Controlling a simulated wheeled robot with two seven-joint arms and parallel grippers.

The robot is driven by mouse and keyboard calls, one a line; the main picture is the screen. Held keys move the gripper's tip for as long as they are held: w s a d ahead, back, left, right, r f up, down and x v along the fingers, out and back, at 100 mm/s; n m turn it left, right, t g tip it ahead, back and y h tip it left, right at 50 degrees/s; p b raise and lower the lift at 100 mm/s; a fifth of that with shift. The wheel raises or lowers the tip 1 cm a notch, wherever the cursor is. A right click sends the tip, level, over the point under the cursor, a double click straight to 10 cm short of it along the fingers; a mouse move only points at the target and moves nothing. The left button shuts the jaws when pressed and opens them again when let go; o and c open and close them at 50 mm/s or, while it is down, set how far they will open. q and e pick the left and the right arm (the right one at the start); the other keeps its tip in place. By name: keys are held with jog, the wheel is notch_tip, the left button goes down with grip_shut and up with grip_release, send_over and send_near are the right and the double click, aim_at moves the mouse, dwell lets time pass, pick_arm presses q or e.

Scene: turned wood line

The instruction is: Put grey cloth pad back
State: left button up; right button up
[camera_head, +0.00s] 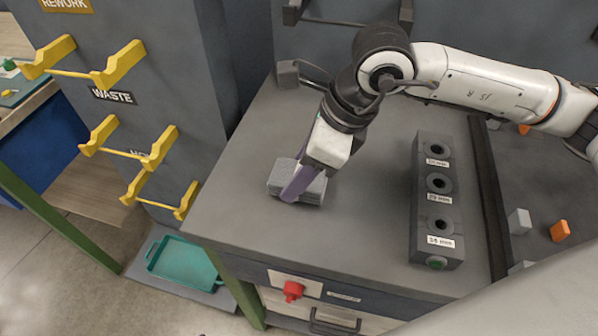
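The grey cloth pad (281,174) is at the left front part of the grey bench top (350,240). My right gripper (297,186), with purple fingers, points down at it. One finger crosses the near face of the pad, and the pad shows on both sides of that finger. I also cannot tell whether the pad rests on the bench or is slightly raised. My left gripper is not in view.
A grey block with several labelled holes (424,211) stands right of the pad. Yellow brackets (118,65) are on the panel at left, one level labelled WASTE. A teal tray (183,266) is low at left. The bench between pad and block is clear.

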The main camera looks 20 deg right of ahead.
jog(key=shift+w+f, duration=0.1)
jog(key=shift+f, duration=0.75)
jog(key=o, duration=1)
jog(key=shift+r, duration=0.1)
jog(key=shift+r, duration=0.25)
jog(key=v, duration=1.2)
